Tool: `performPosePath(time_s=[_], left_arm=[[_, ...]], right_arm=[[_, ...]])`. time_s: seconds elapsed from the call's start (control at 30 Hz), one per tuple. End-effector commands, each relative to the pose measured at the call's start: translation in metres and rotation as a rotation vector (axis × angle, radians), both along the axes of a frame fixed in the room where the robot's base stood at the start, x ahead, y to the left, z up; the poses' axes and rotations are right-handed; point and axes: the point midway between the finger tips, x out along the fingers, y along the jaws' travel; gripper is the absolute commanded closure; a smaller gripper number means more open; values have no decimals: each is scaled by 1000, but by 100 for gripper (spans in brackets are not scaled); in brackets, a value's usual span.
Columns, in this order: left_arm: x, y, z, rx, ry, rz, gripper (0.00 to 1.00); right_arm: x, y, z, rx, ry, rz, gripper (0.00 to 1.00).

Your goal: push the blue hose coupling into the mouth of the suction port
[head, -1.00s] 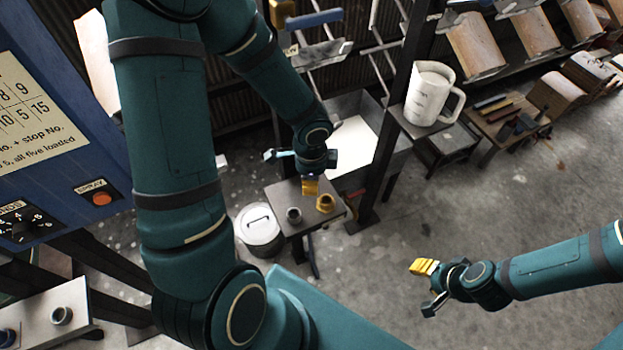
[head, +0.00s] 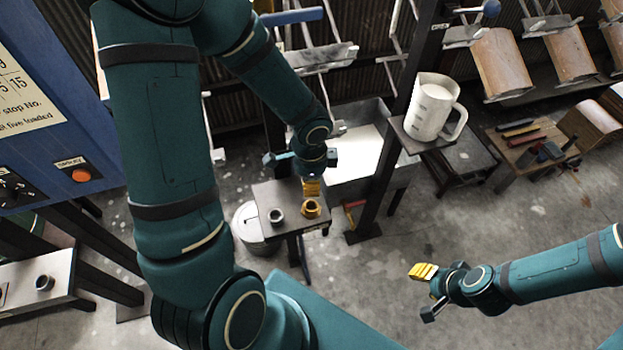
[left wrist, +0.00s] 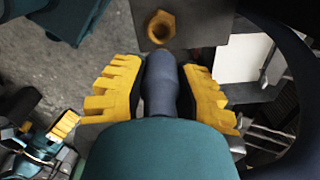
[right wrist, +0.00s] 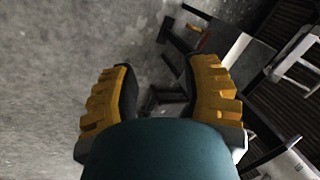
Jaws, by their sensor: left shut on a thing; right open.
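My left gripper (head: 312,187) is shut on the blue hose coupling (left wrist: 161,84), a dark blue rounded piece between its yellow pads in the left wrist view. In the head view the coupling is mostly hidden by the gripper. A small dark table (head: 265,196) carries a brass hex-shaped ring (head: 311,208) and a grey ring (head: 276,216). I cannot tell by label which is the suction port. The coupling's end points toward the brass ring, which also shows in the left wrist view (left wrist: 161,26); the gap is unclear. My right gripper (head: 428,284) is open and empty over bare floor.
A dark hose (left wrist: 296,62) curves along the right of the left wrist view. A white jug (head: 434,108) stands on a shelf by a dark post. A lidded bucket (head: 247,226) is beside the small table. A blue cabinet (head: 50,120) is at left.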

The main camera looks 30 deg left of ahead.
Motion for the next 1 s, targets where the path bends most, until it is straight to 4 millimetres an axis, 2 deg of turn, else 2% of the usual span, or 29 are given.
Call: performPosePath(time_s=[0.7, 1.0], left_arm=[[0, 0, -53, 0, 0, -1, 100], [0, 0, -57, 0, 0, 0, 100]], right_arm=[[-14, 3, -47, 7, 32, 25, 53], [-17, 3, -50, 9, 37, 30, 53]])
